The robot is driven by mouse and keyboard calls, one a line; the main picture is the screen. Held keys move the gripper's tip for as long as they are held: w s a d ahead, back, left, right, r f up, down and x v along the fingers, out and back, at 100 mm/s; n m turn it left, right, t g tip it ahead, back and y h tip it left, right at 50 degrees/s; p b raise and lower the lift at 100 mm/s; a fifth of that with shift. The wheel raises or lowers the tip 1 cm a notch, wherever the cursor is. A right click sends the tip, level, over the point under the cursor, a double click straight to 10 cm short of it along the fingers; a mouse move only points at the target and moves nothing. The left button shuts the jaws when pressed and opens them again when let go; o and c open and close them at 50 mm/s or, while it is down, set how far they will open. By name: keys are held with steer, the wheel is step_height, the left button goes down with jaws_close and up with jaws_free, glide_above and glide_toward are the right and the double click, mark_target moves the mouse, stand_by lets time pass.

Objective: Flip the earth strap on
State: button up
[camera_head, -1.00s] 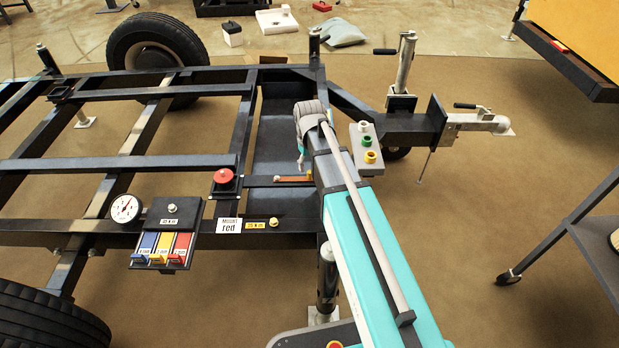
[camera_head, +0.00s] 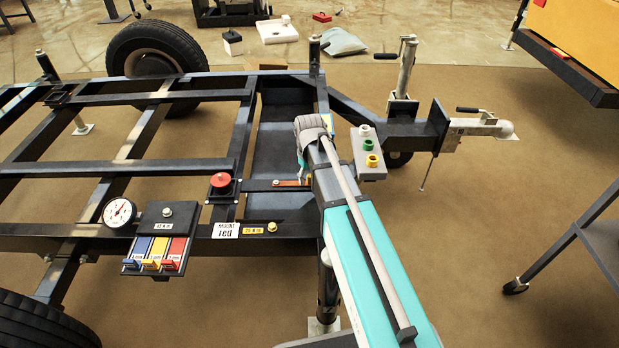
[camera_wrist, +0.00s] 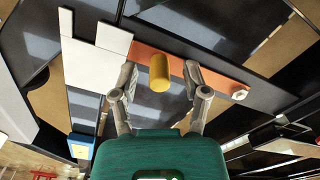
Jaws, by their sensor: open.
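The earth strap shows in the wrist view as a flat orange-brown bar (camera_wrist: 211,79) with a pale hex bolt (camera_wrist: 240,93) near its right end. A yellow cylindrical knob (camera_wrist: 159,72) stands over its left part. My gripper (camera_wrist: 159,69) is open, with one finger on each side of the knob; I cannot tell whether either finger touches it. In the head view a short piece of the strap (camera_head: 289,183) shows on the dark frame, left of my arm. My arm hides the rest of it and the fingers there.
A red button (camera_head: 221,181), a gauge (camera_head: 119,212) and a box with blue, yellow and red switches (camera_head: 158,252) are on the frame to the left. A grey block with white, green and yellow buttons (camera_head: 369,153) sits close right of my arm. White stepped plates (camera_wrist: 94,55) lie beside the strap.

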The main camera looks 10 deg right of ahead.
jaws_close()
steer(key=shift+s+d, duration=0.1)
steer(key=shift+d, duration=0.1)
stand_by(0.3)
